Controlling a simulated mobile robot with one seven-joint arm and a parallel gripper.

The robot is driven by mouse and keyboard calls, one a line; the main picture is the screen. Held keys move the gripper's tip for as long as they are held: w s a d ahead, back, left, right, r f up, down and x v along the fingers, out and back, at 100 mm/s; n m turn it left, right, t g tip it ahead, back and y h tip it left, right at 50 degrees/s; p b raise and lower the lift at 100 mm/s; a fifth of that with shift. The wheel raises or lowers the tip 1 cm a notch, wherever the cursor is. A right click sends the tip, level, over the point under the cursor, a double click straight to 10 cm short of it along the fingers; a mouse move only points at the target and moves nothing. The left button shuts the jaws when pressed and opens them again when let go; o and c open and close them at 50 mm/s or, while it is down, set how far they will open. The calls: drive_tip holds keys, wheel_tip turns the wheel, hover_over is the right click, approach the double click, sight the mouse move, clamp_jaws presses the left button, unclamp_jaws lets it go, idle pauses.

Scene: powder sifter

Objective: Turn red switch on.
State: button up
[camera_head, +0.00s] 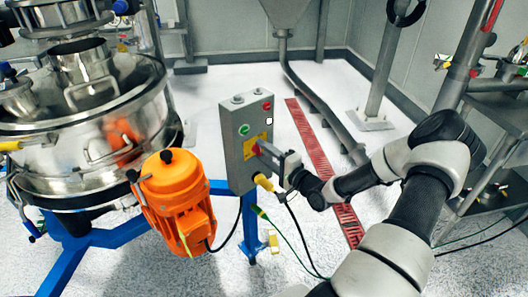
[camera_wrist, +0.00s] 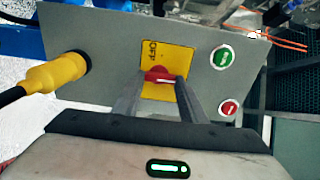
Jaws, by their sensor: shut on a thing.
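The red switch (camera_wrist: 158,75) is a rotary knob on a yellow plate (camera_wrist: 182,59) on a grey control box (camera_head: 236,157). The plate reads "OFF" beside the knob in the wrist view. In the head view the red switch (camera_head: 256,149) shows just at the tip of my gripper (camera_head: 268,152). In the wrist view the two fingers of my gripper (camera_wrist: 158,82) reach up to the knob, one on each side, and are shut on it. The knob's ends lie partly behind the fingers.
A green button (camera_wrist: 222,56) and a red button (camera_wrist: 228,107) sit beside the yellow plate. A yellow plug (camera_wrist: 55,72) with a black cable enters the box. An orange motor (camera_head: 177,200) and a steel sifter (camera_head: 95,140) stand left.

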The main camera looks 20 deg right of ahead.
drive_tip(key=shift+f, duration=0.1)
idle(0.4)
drive_tip(key=o, duration=1.1)
drive_tip(key=shift+c, duration=0.2)
drive_tip(key=shift+s, duration=0.1)
drive_tip(key=p+v, duration=0.1)
drive_tip(key=v, duration=1.6)
drive_tip(key=shift+p, duration=0.3)
drive_tip(key=shift+s, duration=0.1)
